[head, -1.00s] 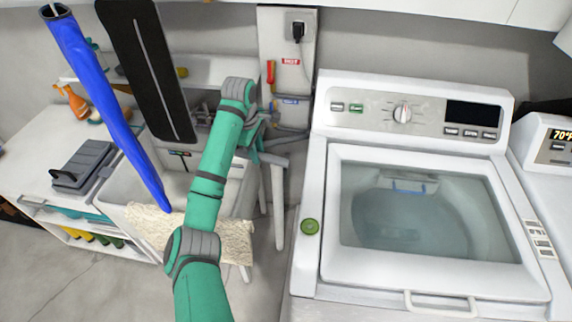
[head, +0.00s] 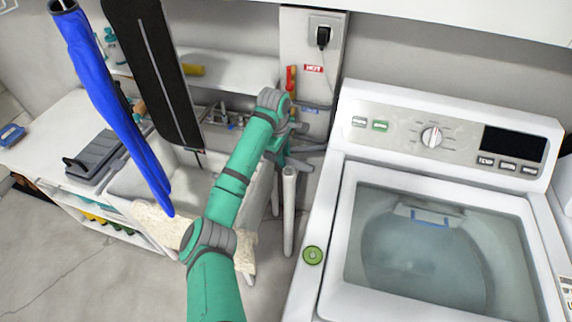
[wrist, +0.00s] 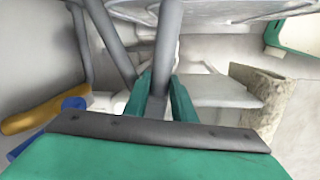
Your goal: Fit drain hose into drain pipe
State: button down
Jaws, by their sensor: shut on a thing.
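My gripper (wrist: 160,98) is shut on the grey drain hose (wrist: 167,45), which runs up between its two green fingers in the wrist view. In the head view the gripper (head: 279,152) is beside the washer's left side, partly hidden by my arm. Part of the grey hose (head: 310,149) shows to its right. A pale upright pipe (head: 289,215), which looks like the drain pipe, stands just below the gripper between sink and washer. Its top is close under the gripper. I cannot tell whether the hose end is at or inside it.
The white washer (head: 333,215) stands right of the gripper. The sink (head: 135,180), with a beige cloth (head: 165,225) over its front, is on the left. A blue hanging object (head: 112,105) and a dark board (head: 155,70) are in front of it. A wall outlet (head: 323,37) is behind.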

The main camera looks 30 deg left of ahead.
jog(key=shift+w+d+f, duration=0.1)
jog(key=shift+f, duration=0.8)
jog(key=shift+w+d+f, duration=0.1)
jog(key=shift+f, duration=0.8)
jog(key=shift+f, duration=0.15)
